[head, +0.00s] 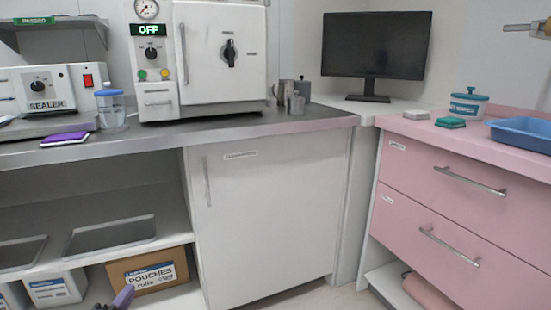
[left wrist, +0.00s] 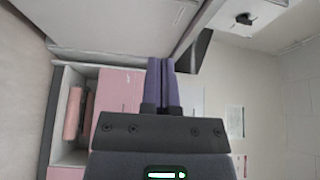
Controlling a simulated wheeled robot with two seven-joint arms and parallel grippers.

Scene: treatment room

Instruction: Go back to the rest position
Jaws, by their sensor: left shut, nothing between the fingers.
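My left gripper (head: 122,297) shows at the bottom left of the head view, in front of the lower shelf and well below the counter top. My right gripper is in neither view.
A steel counter (head: 230,128) carries the sealer (head: 45,88), a lidded cup (head: 110,108) and the steriliser (head: 200,60), whose display reads OFF. A pouches box (head: 150,272) sits on the lower shelf. Pink drawers (head: 440,200) stand right. Floor shows between the cabinets.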

